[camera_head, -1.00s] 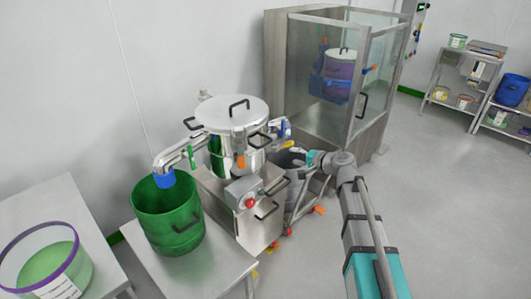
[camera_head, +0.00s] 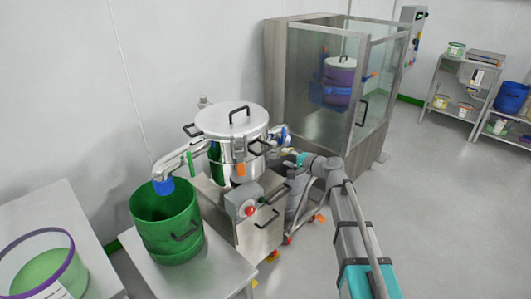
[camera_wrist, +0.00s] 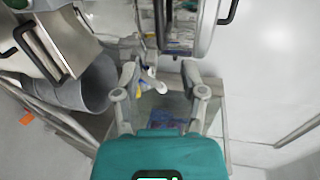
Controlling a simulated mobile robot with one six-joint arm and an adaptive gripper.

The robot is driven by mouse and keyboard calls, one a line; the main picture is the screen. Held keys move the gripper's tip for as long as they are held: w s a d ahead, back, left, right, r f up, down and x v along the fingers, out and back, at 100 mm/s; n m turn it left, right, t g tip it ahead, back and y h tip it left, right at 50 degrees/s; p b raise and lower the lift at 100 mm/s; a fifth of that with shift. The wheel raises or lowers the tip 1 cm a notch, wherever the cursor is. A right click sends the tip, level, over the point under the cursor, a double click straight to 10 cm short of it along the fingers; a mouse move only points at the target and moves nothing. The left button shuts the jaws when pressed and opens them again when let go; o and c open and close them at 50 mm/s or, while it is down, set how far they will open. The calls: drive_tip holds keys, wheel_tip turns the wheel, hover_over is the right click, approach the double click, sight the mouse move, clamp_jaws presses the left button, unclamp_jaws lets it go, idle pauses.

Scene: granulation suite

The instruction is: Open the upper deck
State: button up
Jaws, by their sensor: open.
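The steel round sifter (camera_head: 228,142) stands on a boxy base, with a domed lid (camera_head: 229,118) that is seated on it and carries a black top handle. Black side handles and an orange-tipped clamp (camera_head: 240,165) show on its rim and front. My gripper (camera_head: 291,152) is at the right side of the sifter, near a blue-and-white fitting (camera_head: 280,136). In the wrist view my gripper (camera_wrist: 162,82) is open, with nothing clearly held. A white part with yellow and blue (camera_wrist: 154,82) lies between and beyond the fingers. The steel vessel with black handles (camera_wrist: 186,30) is above them.
A green bucket (camera_head: 167,222) stands on a steel table under the left spout. A grey bin (camera_wrist: 85,90) is beside the base's right side. A glass-sided cabinet (camera_head: 300,80) stands behind. Open floor (camera_head: 430,200) lies to the right.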

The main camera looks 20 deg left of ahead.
sight(266, 151)
drive_tip(key=b+x, duration=0.2)
drive_tip(key=x, duration=0.9)
drive_tip(key=shift+w+a, duration=0.1)
drive_tip(key=shift+a, duration=0.05)
drive_tip(key=shift+c, duration=0.2)
clamp_jaws()
